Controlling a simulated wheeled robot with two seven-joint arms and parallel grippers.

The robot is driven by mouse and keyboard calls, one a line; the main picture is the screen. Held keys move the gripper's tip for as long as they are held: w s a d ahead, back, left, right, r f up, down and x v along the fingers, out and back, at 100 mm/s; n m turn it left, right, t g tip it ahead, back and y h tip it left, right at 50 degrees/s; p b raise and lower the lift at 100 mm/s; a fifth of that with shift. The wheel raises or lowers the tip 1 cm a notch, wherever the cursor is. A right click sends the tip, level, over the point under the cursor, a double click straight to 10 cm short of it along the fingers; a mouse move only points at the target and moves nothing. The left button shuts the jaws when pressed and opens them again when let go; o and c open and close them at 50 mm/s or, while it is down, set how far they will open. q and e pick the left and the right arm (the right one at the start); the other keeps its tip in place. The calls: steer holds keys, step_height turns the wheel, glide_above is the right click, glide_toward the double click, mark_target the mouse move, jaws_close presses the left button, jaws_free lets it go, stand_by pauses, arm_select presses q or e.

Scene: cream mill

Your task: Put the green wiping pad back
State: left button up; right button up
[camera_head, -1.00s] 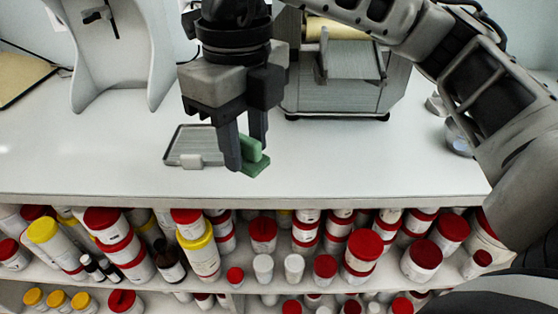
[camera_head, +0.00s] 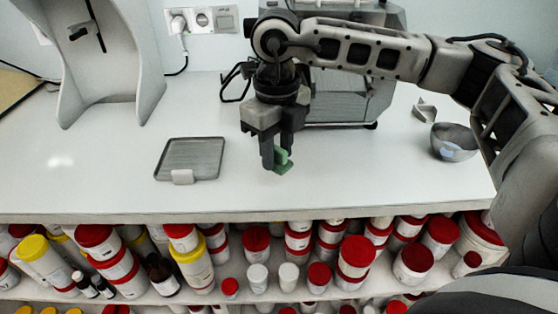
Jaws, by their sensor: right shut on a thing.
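The green wiping pad (camera_head: 283,162) is a small green block, partly hidden by the fingers of my right gripper (camera_head: 275,158). My right gripper points down and is shut on the pad, over the white counter in front of the grey machine. I cannot tell whether the pad touches the counter. A flat grey tray (camera_head: 190,153) with a raised rim and a pale tab at its front edge lies to the left of the gripper and looks empty. My left gripper is not in view.
The grey machine (camera_head: 345,95) stands behind my right arm. A metal bowl (camera_head: 453,143) and a small angular metal piece (camera_head: 425,111) are at the right. A white stand (camera_head: 105,60) is at the back left. Shelves of red- and yellow-lidded jars (camera_head: 357,258) lie below the counter edge.

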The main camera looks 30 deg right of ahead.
mark_target(279, 165)
steer(key=f, duration=0.3)
steer(key=shift+w+d+f+p, duration=0.15)
steer(key=shift+w+d+p, duration=0.05)
steer(key=shift+d+p, duration=0.15)
steer(key=shift+f, duration=0.3)
steer(key=shift+f, duration=0.2)
steer(key=o, duration=0.9)
